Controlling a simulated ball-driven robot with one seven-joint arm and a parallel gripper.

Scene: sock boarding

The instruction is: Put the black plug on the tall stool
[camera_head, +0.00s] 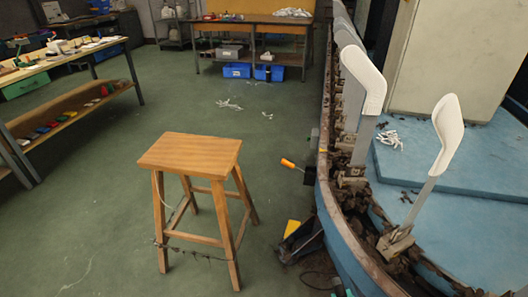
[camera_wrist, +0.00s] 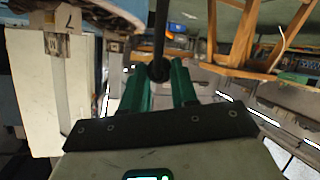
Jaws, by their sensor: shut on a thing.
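The tall wooden stool (camera_head: 190,152) stands upright on the green floor left of centre in the head view. Its flat seat is bare, and a thin dark strand hangs around its lower rungs. Its legs also show at upper right in the wrist view (camera_wrist: 240,72). My gripper (camera_wrist: 159,80) has green fingers shut on the black plug (camera_wrist: 158,69), and a dark cord or stem runs up from it in that view. In the head view only teal bits of my gripper (camera_head: 339,288) show at the bottom edge, right of the stool. The plug's full shape is hidden.
A curved blue machine edge (camera_head: 345,240) with white sock forms (camera_head: 447,125) lies to the right. An orange-handled tool (camera_head: 288,163) and a yellow-and-black object (camera_head: 292,228) sit between stool and machine. Workbenches line the left and back. Floor around the stool is mostly clear.

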